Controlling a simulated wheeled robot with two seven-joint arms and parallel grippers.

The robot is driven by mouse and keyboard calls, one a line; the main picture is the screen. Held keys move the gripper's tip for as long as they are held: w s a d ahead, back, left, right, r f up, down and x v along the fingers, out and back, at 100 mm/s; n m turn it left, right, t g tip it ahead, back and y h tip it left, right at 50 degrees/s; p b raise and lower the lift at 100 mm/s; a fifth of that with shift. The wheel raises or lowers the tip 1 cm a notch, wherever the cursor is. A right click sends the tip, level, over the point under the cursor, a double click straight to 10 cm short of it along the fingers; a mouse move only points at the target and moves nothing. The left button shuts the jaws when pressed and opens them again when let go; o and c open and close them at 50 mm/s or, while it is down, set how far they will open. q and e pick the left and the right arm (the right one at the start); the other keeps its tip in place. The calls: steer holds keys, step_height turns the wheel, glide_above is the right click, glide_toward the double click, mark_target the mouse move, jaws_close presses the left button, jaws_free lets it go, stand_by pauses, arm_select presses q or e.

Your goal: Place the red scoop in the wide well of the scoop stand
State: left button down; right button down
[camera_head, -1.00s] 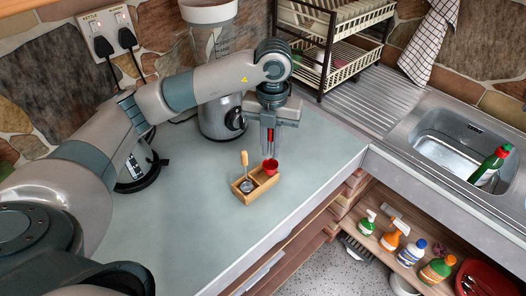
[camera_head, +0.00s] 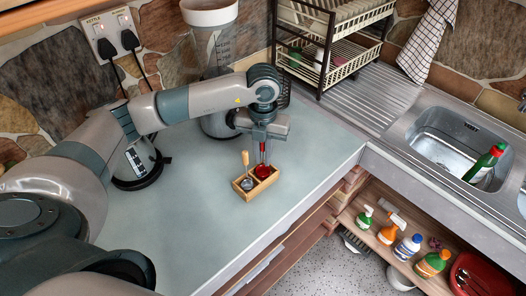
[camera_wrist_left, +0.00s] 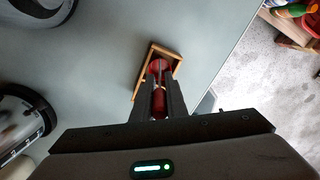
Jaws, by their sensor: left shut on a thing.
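The scoop stand (camera_head: 263,189) is a small wooden box on the pale worktop. A scoop with a wooden handle (camera_head: 245,158) and a metal bowl (camera_head: 247,184) stands in its left compartment. My left gripper (camera_head: 262,147) points down above the right compartment, shut on the handle of the red scoop (camera_head: 263,171). The red bowl sits within the outline of that compartment; I cannot tell whether it touches the bottom. In the left wrist view the fingers (camera_wrist_left: 158,88) hold the red handle (camera_wrist_left: 158,100), and the stand's rim (camera_wrist_left: 177,62) surrounds the bowl. My right gripper is not in view.
A blender-like appliance (camera_head: 213,55) stands behind the arm, and a dish rack (camera_head: 330,40) is at the back. The sink (camera_head: 445,140) is at right.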

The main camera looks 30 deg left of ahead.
arm_select(q)
steer(key=shift+f, duration=0.15)
steer(key=shift+f, duration=0.15)
steer(key=c, duration=1.9)
jaws_free()
steer(key=shift+o, duration=0.7)
